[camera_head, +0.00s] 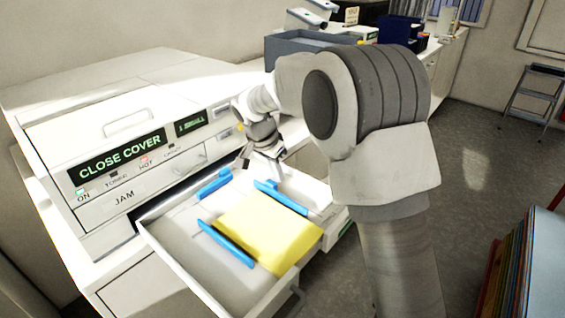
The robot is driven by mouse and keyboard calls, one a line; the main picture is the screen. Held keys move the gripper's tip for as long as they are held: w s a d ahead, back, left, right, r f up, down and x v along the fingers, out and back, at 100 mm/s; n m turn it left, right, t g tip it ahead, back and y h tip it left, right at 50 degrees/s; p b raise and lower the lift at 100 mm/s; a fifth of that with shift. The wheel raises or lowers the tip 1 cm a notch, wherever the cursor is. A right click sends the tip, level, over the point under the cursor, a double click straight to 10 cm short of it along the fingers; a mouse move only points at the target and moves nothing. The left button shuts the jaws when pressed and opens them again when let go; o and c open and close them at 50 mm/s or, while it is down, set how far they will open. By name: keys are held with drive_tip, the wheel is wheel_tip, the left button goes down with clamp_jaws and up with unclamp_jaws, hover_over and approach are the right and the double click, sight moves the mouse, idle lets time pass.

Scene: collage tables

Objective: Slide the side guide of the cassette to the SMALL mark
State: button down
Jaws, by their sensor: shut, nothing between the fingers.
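The cassette (172,257) is a pale drawer pulled out from the printer's front. A yellow paper stack (268,232) lies in it. A blue guide (227,244) runs along the stack's left edge, and another blue guide (281,198) lies along its far right edge. A third blue guide (214,183) stands at the back, apart from the paper. No SMALL mark is legible in the cassette. My gripper (262,166) is shut and empty, above the back of the cassette between the back guide and the far right guide. I cannot tell whether it touches either.
The printer (118,150) reads "CLOSE COVER" and "JAM" on its front. A grey tray (290,45) and dark bins (398,32) stand on the counter behind. A step stool (533,98) stands at the far right. Coloured boards (510,270) lean at the lower right.

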drive_tip(key=shift+s+a, duration=0.2)
drive_tip(key=shift+s, duration=0.05)
drive_tip(key=shift+f, duration=0.1)
drive_tip(key=shift+s+a+b, duration=0.15)
drive_tip(key=shift+b, duration=0.2)
drive_tip(key=shift+s+a+b, duration=0.25)
drive_tip(key=shift+s+b, duration=0.1)
